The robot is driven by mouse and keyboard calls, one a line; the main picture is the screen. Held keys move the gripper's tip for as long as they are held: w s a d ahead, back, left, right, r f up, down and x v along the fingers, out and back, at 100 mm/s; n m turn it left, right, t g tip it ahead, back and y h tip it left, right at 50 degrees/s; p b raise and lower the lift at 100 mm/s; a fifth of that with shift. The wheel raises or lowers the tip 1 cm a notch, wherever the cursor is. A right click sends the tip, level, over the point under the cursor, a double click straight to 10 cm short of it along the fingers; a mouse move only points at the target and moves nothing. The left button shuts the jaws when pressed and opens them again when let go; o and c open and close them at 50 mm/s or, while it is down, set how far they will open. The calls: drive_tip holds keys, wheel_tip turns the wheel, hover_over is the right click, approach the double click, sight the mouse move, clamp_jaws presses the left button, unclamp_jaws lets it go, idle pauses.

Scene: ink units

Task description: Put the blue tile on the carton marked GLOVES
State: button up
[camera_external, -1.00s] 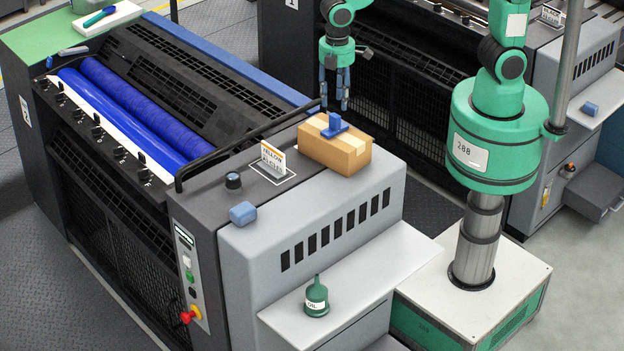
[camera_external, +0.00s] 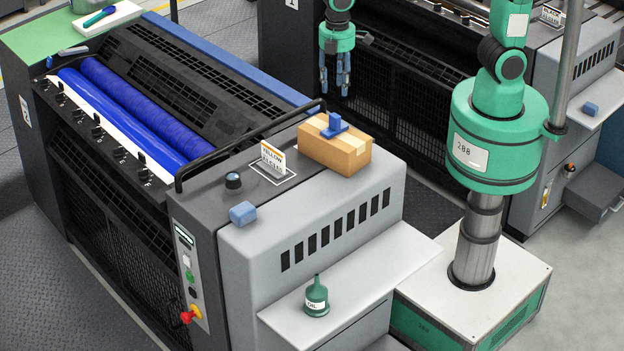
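The blue tile (camera_external: 333,126), a flat blue piece with an upright grip on top, rests on the brown carton (camera_external: 347,160). The carton stands on the grey end of the press; no GLOVES marking is legible from this side. My gripper (camera_external: 335,92) is above and behind the tile in the picture, apart from it. Its blue fingers point down, spread and empty.
A YELLOW sign (camera_external: 272,158), a black knob (camera_external: 233,181) and a blue block (camera_external: 243,213) are left of the carton. A black rail (camera_external: 245,140) runs behind them. A green oil can (camera_external: 316,298) stands on the lower shelf.

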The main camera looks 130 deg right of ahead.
drive_tip(key=s+a+r+t, duration=0.2)
drive_tip(key=s+a+r, duration=0.6)
drive_tip(key=a, duration=0.4)
drive_tip(key=s+a+r+t, duration=0.3)
drive_tip(key=s+a+r, duration=0.5)
drive_tip(key=s+a, duration=0.3)
drive_tip(key=shift+a+t, duration=0.3)
drive_tip(key=shift+a, duration=0.55)
drive_tip(key=shift+s+f, duration=0.1)
drive_tip(key=shift+f, duration=0.05)
wheel_tip(320, 180, down, 12)
drive_tip(key=b, duration=1.2)
